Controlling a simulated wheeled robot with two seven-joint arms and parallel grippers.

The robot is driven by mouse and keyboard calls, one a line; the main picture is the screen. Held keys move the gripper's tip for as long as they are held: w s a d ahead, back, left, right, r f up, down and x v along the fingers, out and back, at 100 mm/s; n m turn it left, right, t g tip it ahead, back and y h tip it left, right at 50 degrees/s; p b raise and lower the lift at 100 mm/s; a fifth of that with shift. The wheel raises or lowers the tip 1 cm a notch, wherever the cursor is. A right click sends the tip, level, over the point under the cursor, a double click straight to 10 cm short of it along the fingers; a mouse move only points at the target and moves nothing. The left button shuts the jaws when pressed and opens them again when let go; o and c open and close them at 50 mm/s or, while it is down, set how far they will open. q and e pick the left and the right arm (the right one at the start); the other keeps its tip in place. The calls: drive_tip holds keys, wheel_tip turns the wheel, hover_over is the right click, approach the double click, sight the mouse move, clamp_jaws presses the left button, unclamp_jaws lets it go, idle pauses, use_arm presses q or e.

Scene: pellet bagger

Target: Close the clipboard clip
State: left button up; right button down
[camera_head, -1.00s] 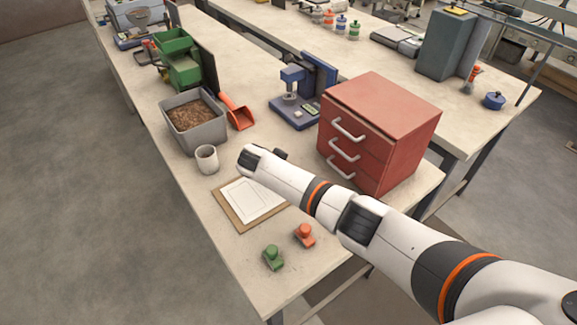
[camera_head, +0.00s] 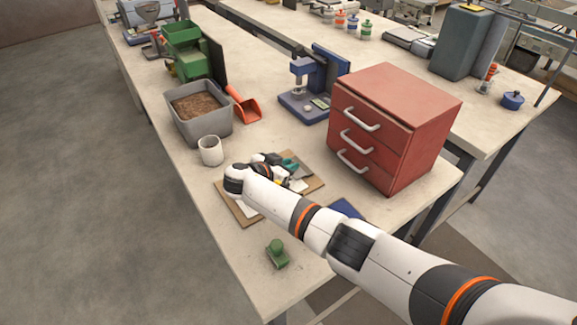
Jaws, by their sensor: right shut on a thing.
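The clipboard (camera_head: 316,187) is a brown board with white paper, lying flat on the near bench. My right arm crosses it from the lower right and hides its middle. My right gripper (camera_head: 284,168) is low over the board's far part. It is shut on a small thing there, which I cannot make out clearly. A teal piece (camera_head: 290,163) shows at the fingers; I cannot tell what it is. The clip itself cannot be told apart, and whether it is open or closed does not show. My left gripper is not in view.
A white cup (camera_head: 210,151) and a grey bin of pellets (camera_head: 205,127) stand left of the clipboard. A red drawer cabinet (camera_head: 395,105) stands close on the right. A green knobbed piece (camera_head: 277,255) and a dark blue flat thing (camera_head: 346,208) lie nearer.

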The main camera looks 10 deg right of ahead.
drive_tip(key=c, duration=1.3)
unclamp_jaws()
drive_tip(key=b+v, duration=0.1)
drive_tip(key=v, duration=1.1)
drive_tip(key=shift+f, duration=0.1)
